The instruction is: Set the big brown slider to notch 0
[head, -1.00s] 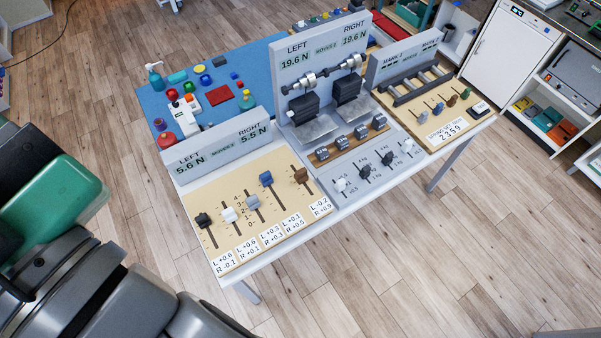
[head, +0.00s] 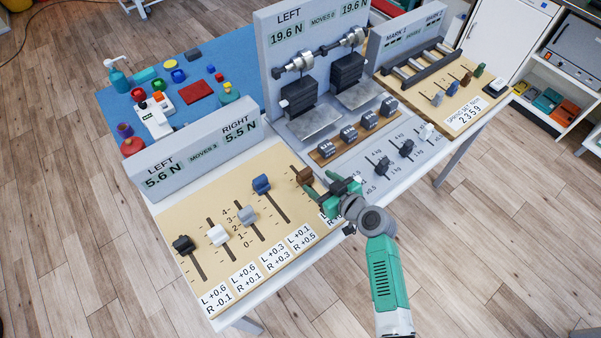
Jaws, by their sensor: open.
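The big brown slider knob (head: 304,175) is the rightmost on the tan slider board (head: 180,210) at the front left. It sits toward the upper, far end of its slot; a short bit of slot shows above it, and my gripper hides the lower part. Number marks beside the grey slider run from 0 at the near end up to 4. My gripper (head: 319,184) is open, with its green fingers just right of and below the brown knob. I cannot tell whether a finger touches it.
The same board has black (head: 183,243), white (head: 219,235), grey (head: 247,215) and blue (head: 261,184) sliders. The upright display (head: 200,155) behind reads LEFT 5.6 N, RIGHT 5.5 N. To the right is a grey board with weights (head: 370,122) and small sliders.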

